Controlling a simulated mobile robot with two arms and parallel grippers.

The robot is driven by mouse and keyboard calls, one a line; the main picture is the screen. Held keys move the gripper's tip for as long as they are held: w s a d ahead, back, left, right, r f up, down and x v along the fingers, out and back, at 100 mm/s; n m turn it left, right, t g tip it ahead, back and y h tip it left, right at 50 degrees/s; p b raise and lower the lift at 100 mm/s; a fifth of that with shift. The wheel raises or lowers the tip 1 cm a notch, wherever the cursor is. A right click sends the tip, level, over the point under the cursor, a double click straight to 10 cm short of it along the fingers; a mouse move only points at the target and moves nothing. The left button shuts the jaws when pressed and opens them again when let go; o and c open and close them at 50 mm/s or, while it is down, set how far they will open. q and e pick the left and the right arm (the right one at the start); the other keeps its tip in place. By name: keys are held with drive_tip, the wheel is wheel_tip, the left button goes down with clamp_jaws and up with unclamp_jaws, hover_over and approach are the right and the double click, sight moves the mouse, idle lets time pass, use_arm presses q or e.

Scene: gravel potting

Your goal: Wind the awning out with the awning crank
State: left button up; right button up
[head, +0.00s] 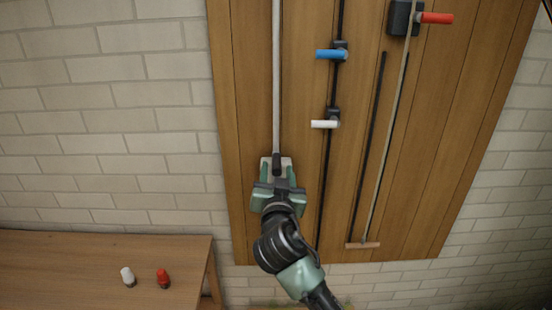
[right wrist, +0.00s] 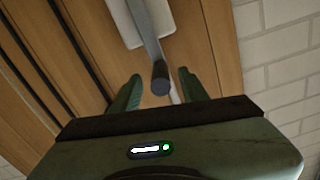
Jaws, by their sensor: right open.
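The awning crank, as far as I can tell, is at the wooden wall panel's left side: a grey arm (right wrist: 146,35) with a black grip (head: 276,163). A long pale rod (head: 276,80) runs up the panel from there. A white plate (right wrist: 118,22) lies behind the arm. My right gripper (head: 277,178) is open around the crank's black end. In the right wrist view the black end (right wrist: 160,78) stands between the two green fingers, with gaps on both sides. Part of the crank is hidden by the gripper. No awning cloth is visible. My left gripper is not in view.
A blue handle (head: 331,54) and a white handle (head: 325,124) stick out from a black pipe. Farther right are a red handle (head: 434,18) on a dark box and a thin rod with a wooden bar (head: 362,245). A wooden bench (head: 80,270) holds small white and red objects.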

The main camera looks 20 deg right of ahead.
sight(276, 163)
drive_tip(key=shift+p+x, duration=0.75)
drive_tip(key=shift+x, duration=1.6)
clamp_jaws()
drive_tip(key=shift+a, duration=0.1)
